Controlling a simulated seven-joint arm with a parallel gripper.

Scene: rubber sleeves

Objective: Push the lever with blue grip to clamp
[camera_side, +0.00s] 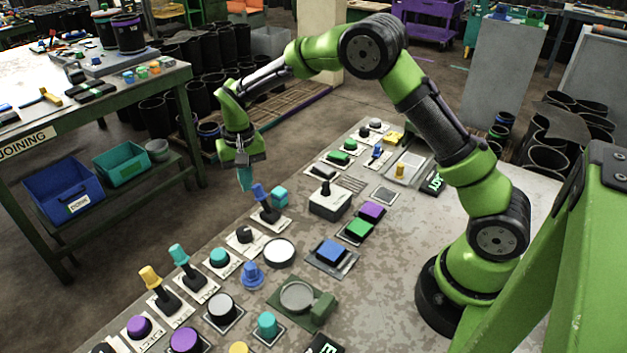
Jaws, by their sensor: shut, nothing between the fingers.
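A lever with a blue grip (260,192) stands on a pale plate near the table's left edge; its black shaft leans up and to the left. The wording on its plate is too small to read. My gripper (244,183) is shut and empty, pointing down. Its teal fingertips are just left of the blue grip in the picture, at about the grip's height. A narrow gap shows between them, though the depth between them is hard to judge.
A black knob (244,235) sits in front. Levers with teal (179,253) and yellow (150,277) grips stand farther left. A grey box with a black stick (326,189) is to the right.

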